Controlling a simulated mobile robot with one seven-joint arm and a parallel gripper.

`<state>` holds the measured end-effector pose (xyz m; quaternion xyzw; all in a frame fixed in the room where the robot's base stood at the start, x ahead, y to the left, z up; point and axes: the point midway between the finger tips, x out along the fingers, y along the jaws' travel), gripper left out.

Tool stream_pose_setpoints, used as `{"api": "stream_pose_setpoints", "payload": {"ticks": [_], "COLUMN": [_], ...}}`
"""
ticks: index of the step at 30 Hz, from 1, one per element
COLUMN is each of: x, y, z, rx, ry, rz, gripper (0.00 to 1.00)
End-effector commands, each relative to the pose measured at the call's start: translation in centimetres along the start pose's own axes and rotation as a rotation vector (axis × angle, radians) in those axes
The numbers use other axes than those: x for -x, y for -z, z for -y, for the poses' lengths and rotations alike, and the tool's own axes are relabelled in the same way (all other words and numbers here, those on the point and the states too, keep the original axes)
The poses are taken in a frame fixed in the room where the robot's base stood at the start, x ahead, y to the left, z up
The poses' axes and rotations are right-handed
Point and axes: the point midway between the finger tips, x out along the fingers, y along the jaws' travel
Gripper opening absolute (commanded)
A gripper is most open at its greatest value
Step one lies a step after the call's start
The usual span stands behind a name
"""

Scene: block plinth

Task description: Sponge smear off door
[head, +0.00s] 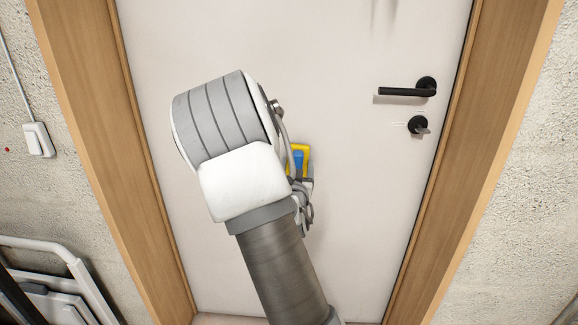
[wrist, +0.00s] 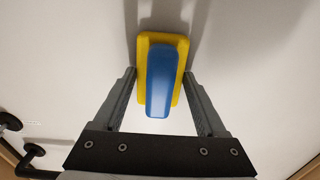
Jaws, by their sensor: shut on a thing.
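The white door (head: 350,210) fills the middle of the head view and the background of the wrist view. My gripper (wrist: 161,84) is shut on a sponge (wrist: 145,46) with a yellow pad and a blue grip, its fingers on either side of the blue part. In the head view the sponge (head: 304,151) shows partly from behind my arm. The yellow pad faces the door; I cannot tell whether it touches. Faint grey streaks (head: 384,10) show at the door's top edge in the head view; I cannot tell whether they are smear or shadow. My arm hides part of the door.
A black lever handle (head: 405,91) and a lock with a turn knob (head: 420,126) stick out at the door's right. A wooden frame (head: 508,130) borders the door. A wall switch (head: 38,140) and folded white-framed furniture (head: 55,260) are at left.

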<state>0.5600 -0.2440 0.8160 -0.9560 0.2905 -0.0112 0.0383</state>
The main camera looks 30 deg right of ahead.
Motion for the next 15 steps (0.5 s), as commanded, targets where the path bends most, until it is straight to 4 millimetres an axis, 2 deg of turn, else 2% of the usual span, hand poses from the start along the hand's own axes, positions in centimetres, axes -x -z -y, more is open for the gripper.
{"api": "stream_pose_setpoints", "payload": {"ticks": [15], "x": [0.0], "y": [0.6], "z": [-3.8], "rx": [0.0], "ry": [-0.011], "rz": [-0.007], "gripper": [0.29]}}
